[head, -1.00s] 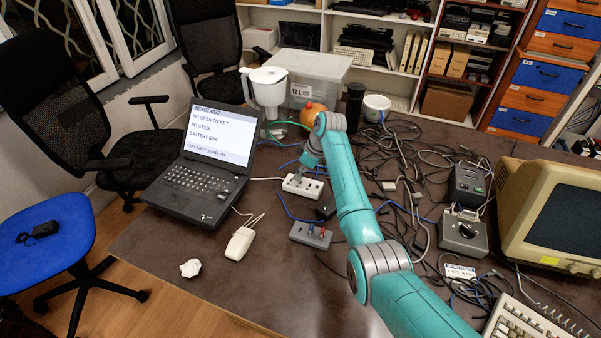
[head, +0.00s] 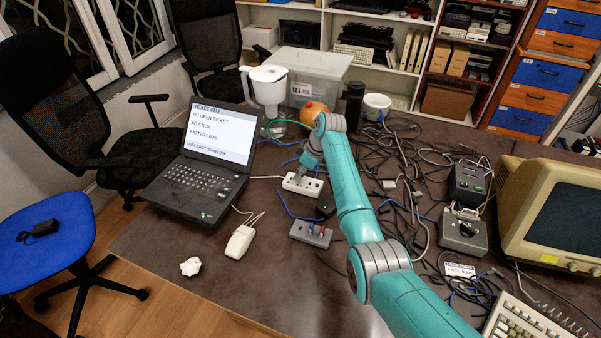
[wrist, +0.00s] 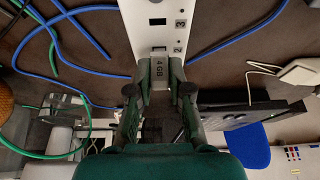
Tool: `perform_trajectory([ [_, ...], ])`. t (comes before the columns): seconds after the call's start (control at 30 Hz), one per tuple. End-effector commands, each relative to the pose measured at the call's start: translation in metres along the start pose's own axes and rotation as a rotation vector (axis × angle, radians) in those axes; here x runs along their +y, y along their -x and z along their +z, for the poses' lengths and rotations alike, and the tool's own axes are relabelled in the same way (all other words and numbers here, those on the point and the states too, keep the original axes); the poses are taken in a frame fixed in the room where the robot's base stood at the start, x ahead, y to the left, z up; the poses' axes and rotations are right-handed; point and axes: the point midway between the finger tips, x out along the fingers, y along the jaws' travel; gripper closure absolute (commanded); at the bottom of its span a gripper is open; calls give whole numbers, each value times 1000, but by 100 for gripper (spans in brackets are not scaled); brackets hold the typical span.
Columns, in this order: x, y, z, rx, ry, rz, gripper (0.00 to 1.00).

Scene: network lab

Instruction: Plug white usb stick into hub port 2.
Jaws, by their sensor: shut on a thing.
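The white hub (wrist: 157,10) lies on the table, with ports marked 2 and 3 showing in the wrist view; it also shows in the head view (head: 311,190). Port 3 (wrist: 157,22) is empty. My gripper (wrist: 160,72) is shut on a light stick marked 4 GB (wrist: 165,65), whose far end is at port 2 (wrist: 158,49). I cannot tell how deep the stick sits in the port. In the head view my gripper (head: 301,174) is over the hub's left part, and the stick is hidden there.
An open laptop (head: 205,170) reads "NO STICK" at the left. A mouse (head: 241,240) and crumpled paper (head: 190,266) lie nearer.

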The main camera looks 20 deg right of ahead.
Motion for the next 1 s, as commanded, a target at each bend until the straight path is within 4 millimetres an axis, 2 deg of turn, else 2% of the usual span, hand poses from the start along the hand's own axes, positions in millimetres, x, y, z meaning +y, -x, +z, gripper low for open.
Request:
perform_trajectory([
  [0.87, 0, -6, 3, 0, 0, 0, 96],
  [0.9, 0, -7, 3, 0, 0, 0, 79],
  [1.0, 0, -7, 3, 0, 0, 0, 54],
])
